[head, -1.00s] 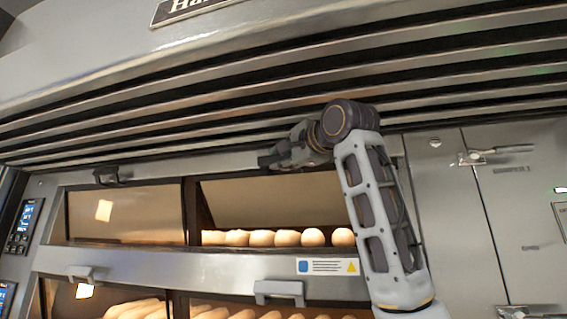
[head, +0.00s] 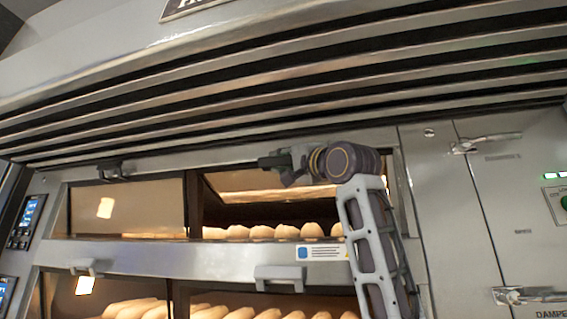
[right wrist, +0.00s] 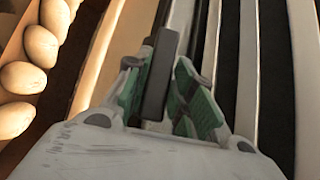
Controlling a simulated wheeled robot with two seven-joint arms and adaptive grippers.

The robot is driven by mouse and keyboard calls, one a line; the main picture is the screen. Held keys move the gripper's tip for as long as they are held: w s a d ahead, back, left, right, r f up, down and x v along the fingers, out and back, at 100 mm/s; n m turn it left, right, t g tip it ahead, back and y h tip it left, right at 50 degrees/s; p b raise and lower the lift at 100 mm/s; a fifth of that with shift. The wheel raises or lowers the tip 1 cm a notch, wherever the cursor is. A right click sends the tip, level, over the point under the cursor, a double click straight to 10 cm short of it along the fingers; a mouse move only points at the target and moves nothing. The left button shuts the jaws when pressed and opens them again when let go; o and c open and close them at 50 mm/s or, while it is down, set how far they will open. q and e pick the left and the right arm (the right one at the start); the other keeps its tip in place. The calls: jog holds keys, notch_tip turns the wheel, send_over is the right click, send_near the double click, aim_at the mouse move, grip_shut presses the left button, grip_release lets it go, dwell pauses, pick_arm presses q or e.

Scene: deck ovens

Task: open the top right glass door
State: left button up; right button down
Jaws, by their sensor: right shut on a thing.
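The top right glass door (head: 240,180) is in the upper oven deck in the head view. It is swung partly open, with its bright lower edge raised above a row of loaves. My right gripper (head: 272,163) is at the top edge of this door. In the right wrist view, my right gripper's green-padded fingers (right wrist: 160,95) are shut on the dark door handle (right wrist: 160,75), one finger on each side. The gripper hides much of the handle in the head view. My left gripper is not in view.
The top left glass door (head: 125,208) is closed, with its own handle (head: 112,170). Slatted hood bars (head: 280,90) run close above my gripper. A lower deck handle (head: 280,277) sticks out below. Damper levers (head: 487,142) are at the right.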

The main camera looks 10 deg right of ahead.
jog(key=shift+f, duration=0.2)
dwell(0.3)
jog(key=c, duration=1.2)
grip_release()
jog(key=shift+r, duration=0.1)
jog(key=v, duration=1.1)
jog(key=shift+s+d+f, duration=0.2)
jog(key=shift+d+f, duration=0.05)
jog(key=shift+f, duration=0.15)
